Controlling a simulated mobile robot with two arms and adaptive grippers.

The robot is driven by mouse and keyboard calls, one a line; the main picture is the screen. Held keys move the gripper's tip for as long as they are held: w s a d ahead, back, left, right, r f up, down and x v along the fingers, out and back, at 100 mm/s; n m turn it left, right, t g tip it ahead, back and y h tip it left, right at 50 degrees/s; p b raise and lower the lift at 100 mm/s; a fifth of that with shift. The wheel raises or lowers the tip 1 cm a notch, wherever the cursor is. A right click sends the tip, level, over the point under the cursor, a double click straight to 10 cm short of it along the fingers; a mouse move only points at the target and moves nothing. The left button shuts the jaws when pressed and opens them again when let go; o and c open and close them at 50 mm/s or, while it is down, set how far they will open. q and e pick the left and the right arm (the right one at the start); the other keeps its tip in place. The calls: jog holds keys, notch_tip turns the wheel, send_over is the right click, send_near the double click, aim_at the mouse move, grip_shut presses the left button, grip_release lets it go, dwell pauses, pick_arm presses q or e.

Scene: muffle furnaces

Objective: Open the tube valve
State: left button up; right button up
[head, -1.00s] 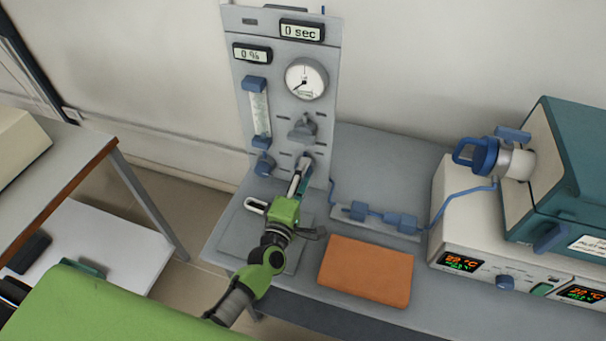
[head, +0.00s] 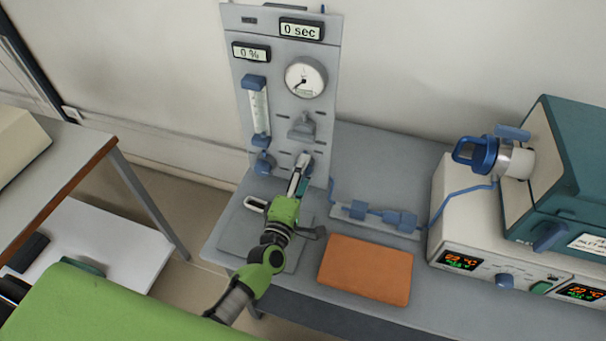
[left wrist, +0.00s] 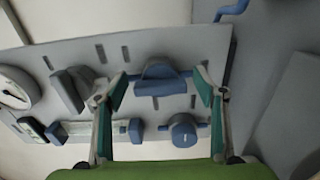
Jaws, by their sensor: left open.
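My left gripper (head: 303,166) is at the lower part of the upright grey panel (head: 290,55), by a knob largely hidden behind it in the head view. In the left wrist view my left gripper (left wrist: 163,84) is open, with a blue-grey knob (left wrist: 160,78) between its fingertips. I cannot tell whether the fingers touch it. A grey handle (head: 302,128) is above it on the panel and shows in the wrist view (left wrist: 72,90) left of the fingers. A round blue knob (head: 263,163) is left of the gripper in the head view. No label shows which is the tube valve.
The panel also carries a dial gauge (head: 306,77), a flow tube (head: 259,110) and displays reading "0 sec" (head: 301,29) and "0 %" (head: 251,53). An orange pad (head: 366,269), a blue tube line (head: 385,217) and a furnace (head: 560,180) lie to the right.

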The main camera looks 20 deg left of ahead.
pick_arm(q)
jog(key=s, duration=1.2)
jog(key=shift+a, duration=0.2)
jog(key=shift+d, duration=0.1)
